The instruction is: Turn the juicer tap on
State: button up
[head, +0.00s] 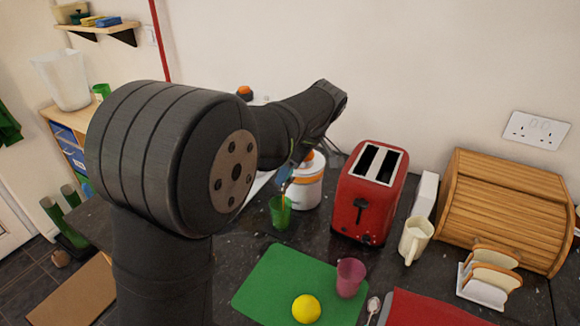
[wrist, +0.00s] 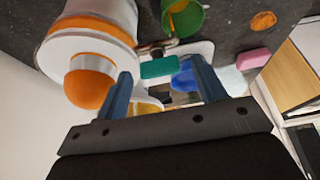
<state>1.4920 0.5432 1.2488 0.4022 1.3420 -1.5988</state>
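The juicer (head: 306,190) is white with orange bands and stands on the dark counter behind a green cup (head: 279,213). In the wrist view, the juicer (wrist: 92,40) is at upper left and the green cup (wrist: 184,20) at the top, with some orange colour inside. A small metallic tap (wrist: 155,47) shows between juicer and cup; its lever position is unclear. My gripper (wrist: 160,68) is open, its two blue-grey fingers apart below the tap in the picture, with nothing clearly held. In the head view, my arm mostly hides the gripper, which is above the cup beside the juicer.
A red toaster (head: 370,190) stands right of the juicer. A green board (head: 275,275) with a lemon (head: 306,309) and a purple cup (head: 350,278) lies in front. Teal (wrist: 158,68) and pink (wrist: 253,58) blocks show in the wrist view.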

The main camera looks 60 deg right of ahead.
jog(key=v, duration=1.7)
jog(key=shift+s+r, duration=0.15)
jog(key=x, duration=1.7)
jog(key=shift+f, duration=0.2)
